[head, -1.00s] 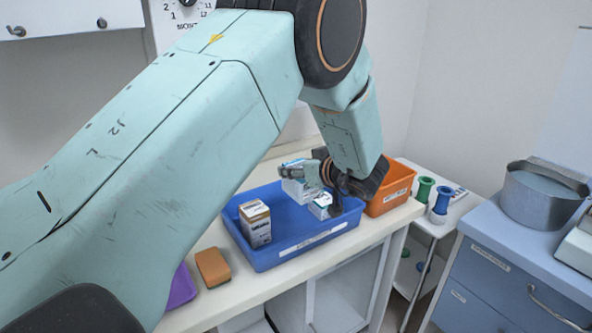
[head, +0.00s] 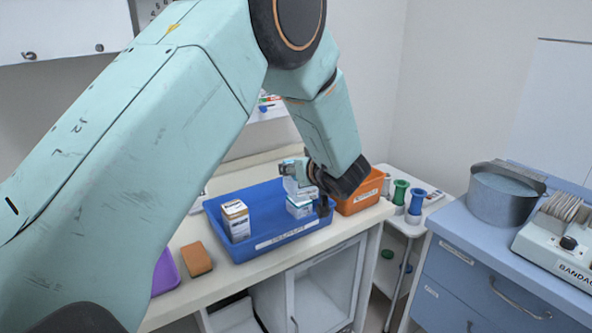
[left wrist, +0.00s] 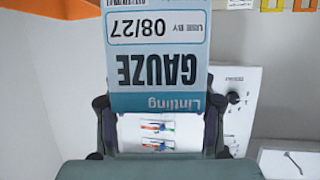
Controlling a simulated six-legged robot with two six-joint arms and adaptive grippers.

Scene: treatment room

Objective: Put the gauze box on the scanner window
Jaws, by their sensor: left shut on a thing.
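My left gripper (head: 312,182) is shut on the gauze box (head: 294,188), above the back right part of a blue tray (head: 245,254). In the left wrist view the gauze box (left wrist: 158,62) fills the upper middle, its white and blue label upside down, with a finger at each side of its lower end. In the head view the gripper and arm partly hide the box. I cannot make out the scanner window in any view. My right gripper is not in view.
The tray holds a brown-and-white box (head: 236,220) and a small white box (head: 299,207). An orange bin (head: 358,203) stands right of it. A brown block (head: 196,259) and a purple tray (head: 165,272) lie to the left. Green (head: 399,191) and blue (head: 416,201) spools stand on a white cart.

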